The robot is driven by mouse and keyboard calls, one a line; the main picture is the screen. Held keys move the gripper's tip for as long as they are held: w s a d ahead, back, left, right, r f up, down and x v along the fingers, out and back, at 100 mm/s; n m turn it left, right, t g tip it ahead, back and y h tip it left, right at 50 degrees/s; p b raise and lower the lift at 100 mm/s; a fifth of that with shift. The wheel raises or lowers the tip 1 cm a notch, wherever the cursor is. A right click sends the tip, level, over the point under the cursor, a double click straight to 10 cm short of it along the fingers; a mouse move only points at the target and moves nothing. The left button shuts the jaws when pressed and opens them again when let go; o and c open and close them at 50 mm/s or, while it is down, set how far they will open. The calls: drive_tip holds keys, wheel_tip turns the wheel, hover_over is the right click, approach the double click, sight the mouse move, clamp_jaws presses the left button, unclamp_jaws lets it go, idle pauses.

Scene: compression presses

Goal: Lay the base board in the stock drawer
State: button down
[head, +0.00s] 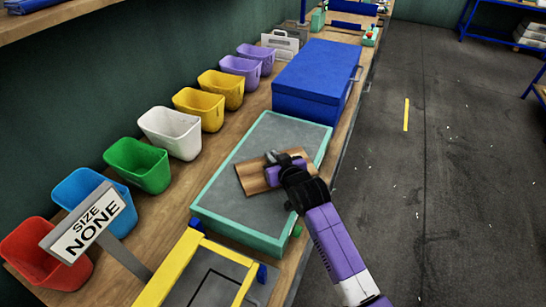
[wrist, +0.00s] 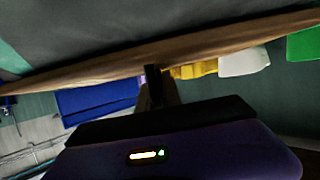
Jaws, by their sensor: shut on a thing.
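The base board, a flat brown wooden board (head: 252,179), lies over the grey floor of a teal-rimmed tray (head: 212,183) that seems to be the stock drawer. My gripper (head: 278,164) is shut on the board's right part and covers some of it. In the wrist view the board may be the brown strip (wrist: 85,80) running across beside a dark finger (wrist: 153,80). I cannot tell whether the board touches the tray floor or hangs just above it.
A blue box (head: 310,80) stands just behind the tray. A yellow frame (head: 170,270) stands in front of it. Several coloured bins (head: 137,165) line the wall side, with a "SIZE NONE" sign (head: 83,225) near the front. Open floor lies to the right.

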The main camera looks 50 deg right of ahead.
drive_tip(key=shift+f, duration=0.2)
drive_tip(key=c, duration=1.5)
unclamp_jaws()
drive_tip(key=shift+r, duration=0.1)
drive_tip(key=shift+r, duration=0.2)
drive_tip(key=shift+s+a, duration=0.15)
drive_tip(key=shift+s, duration=0.15)
drive_tip(key=b+v, duration=0.1)
drive_tip(key=v, duration=1)
drive_tip(key=shift+s+a, duration=0.15)
drive_tip(key=shift+s, duration=0.05)
